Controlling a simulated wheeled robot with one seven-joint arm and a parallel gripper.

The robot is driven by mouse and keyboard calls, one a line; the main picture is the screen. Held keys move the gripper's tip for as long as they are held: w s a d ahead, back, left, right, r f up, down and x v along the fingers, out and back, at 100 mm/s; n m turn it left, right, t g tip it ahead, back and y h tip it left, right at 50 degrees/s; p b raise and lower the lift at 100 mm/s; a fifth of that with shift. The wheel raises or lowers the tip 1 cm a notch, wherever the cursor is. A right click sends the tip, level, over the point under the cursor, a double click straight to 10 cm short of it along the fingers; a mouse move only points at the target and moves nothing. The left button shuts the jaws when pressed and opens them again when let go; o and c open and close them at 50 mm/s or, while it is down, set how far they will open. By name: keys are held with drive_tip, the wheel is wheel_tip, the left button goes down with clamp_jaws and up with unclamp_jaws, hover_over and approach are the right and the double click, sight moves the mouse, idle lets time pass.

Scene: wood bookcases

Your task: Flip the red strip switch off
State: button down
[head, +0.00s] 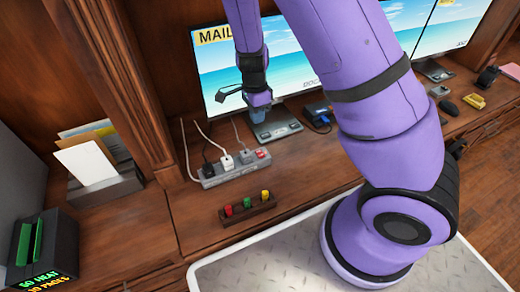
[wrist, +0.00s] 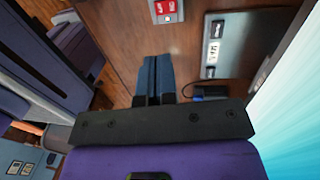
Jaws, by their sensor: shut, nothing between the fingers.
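The grey power strip (head: 228,172) lies on the wooden desk left of the monitor stand, with plugs and cords along it. Its red switch (head: 262,153) is at the right end. The red switch also shows at the top edge of the wrist view (wrist: 165,7), with white marks, partly cut off. My gripper (head: 261,112) hangs above the desk in front of the left monitor, behind the switch in the head view and apart from it. In the wrist view its blue fingers (wrist: 155,75) are together and empty. The switch's tilt is too small to tell.
The monitor stand base (head: 278,132) is close to my gripper. A small rack with red, green and yellow pegs (head: 247,208) stands in front of the strip. A letter holder (head: 105,187) and a dark slotted box (head: 45,250) are at left. Bare desk surrounds the rack.

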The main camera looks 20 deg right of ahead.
sight(260, 155)
drive_tip(key=f, duration=0.4)
drive_tip(key=s+f, duration=0.1)
drive_tip(key=f, duration=0.4)
drive_tip(key=s+f, duration=0.1)
drive_tip(key=f, duration=0.3)
drive_tip(key=shift+f, duration=0.4)
drive_tip(key=shift+f, duration=0.1)
